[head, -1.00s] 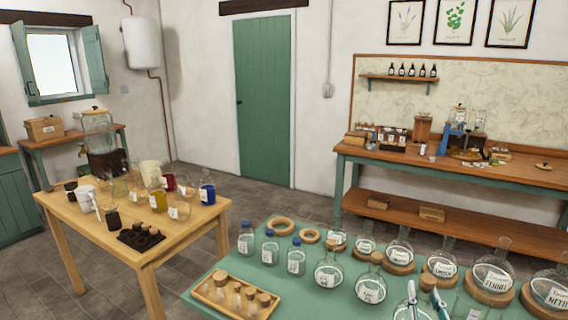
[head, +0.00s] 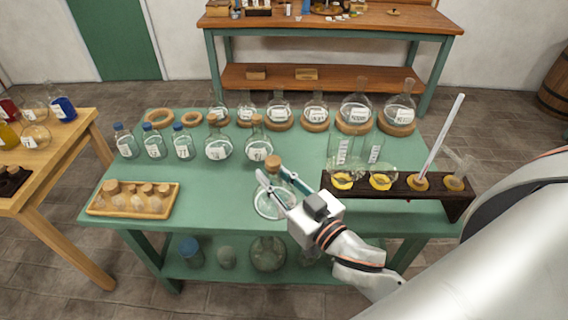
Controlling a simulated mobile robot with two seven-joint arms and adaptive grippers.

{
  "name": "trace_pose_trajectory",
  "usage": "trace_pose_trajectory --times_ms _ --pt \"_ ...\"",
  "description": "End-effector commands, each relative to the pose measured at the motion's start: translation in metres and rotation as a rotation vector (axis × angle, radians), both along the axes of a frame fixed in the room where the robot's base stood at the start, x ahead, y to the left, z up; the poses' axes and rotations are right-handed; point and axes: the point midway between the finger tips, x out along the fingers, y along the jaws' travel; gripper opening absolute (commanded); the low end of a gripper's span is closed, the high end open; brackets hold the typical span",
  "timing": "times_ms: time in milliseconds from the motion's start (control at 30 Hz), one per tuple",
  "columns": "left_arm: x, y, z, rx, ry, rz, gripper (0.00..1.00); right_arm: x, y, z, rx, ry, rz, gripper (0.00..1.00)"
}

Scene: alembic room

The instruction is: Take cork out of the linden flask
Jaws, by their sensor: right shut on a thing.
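A round clear flask (head: 270,207) stands near the front middle of the green table; its label does not show to me. A brown cork (head: 273,161) is above its body, at the fingertips. My right gripper (head: 272,172) reaches in from the right, its fingers shut on the cork. The fingers hide the flask's neck, so I cannot tell whether the cork is still seated. Two other corked flasks, one at the left (head: 218,148) and one nearer the middle (head: 257,149), stand behind, their labels too small to read. My left gripper is not in view.
Flasks on cork rings line the back.

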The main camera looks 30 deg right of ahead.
Motion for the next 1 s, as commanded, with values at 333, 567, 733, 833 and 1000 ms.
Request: trace_pose_trajectory --times_ms 333,567,733,833,1000 --pt "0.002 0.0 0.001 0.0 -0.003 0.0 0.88 0.003 0.085 0.007 -0.007 -0.005 0.322 0.0" --pt "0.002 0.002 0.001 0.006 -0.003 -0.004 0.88 0.004 0.12 0.009 -0.002 -0.003 0.448 0.0" --pt "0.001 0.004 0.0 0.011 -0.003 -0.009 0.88 0.004 0.132 0.009 -0.001 -0.002 0.491 0.0" --pt "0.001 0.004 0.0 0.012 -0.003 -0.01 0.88 0.004 0.134 0.009 -0.001 -0.001 0.5 0.0" --pt "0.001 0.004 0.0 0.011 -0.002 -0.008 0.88 0.004 0.135 0.009 0.0 -0.001 0.502 0.0"
